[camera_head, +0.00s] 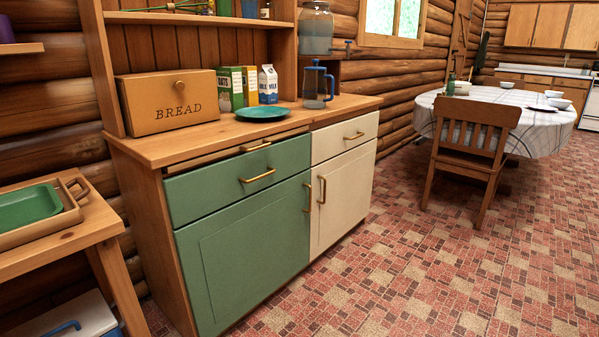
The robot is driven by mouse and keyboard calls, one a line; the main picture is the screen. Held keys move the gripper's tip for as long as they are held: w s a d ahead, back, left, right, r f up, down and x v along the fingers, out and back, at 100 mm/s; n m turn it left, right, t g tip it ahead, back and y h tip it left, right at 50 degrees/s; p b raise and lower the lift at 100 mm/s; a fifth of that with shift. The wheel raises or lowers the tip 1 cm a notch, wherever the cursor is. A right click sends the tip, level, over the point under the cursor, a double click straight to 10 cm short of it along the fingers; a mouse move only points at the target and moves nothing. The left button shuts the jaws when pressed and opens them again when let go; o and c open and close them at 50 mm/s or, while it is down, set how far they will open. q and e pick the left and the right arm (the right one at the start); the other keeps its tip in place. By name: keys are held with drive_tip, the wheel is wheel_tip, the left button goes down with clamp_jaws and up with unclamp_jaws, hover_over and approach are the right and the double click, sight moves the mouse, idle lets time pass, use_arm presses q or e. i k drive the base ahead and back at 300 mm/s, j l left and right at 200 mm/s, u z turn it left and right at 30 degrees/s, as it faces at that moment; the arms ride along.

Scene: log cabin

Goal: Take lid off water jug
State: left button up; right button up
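A see-through blue jug (315,90) stands upright on the wooden counter of the cabinet, near its back right end. It has a handle on its right side and a blue lid (315,68) with a small knob on top. A larger clear dispenser (316,30) with a tap at its right stands higher up, behind the jug. It holds what looks like water, and its top is near the picture's upper edge. I cannot tell for sure which of the two is the water jug. Neither of my grippers is in view.
The counter (190,147) also bears a bread box (170,115), a teal plate (263,113), cartons and a milk carton (268,84). A side table with a tray (72,215) is at left. A chair (470,150) and clothed table (540,125) stand right. The middle floor is clear.

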sight(314, 61)
drive_tip(key=i+l+z, duration=0.1)
drive_tip(key=i+z, duration=0.15)
drive_tip(key=i, duration=0.4)
drive_tip(key=i+z, duration=0.25)
drive_tip(key=i, duration=0.35)
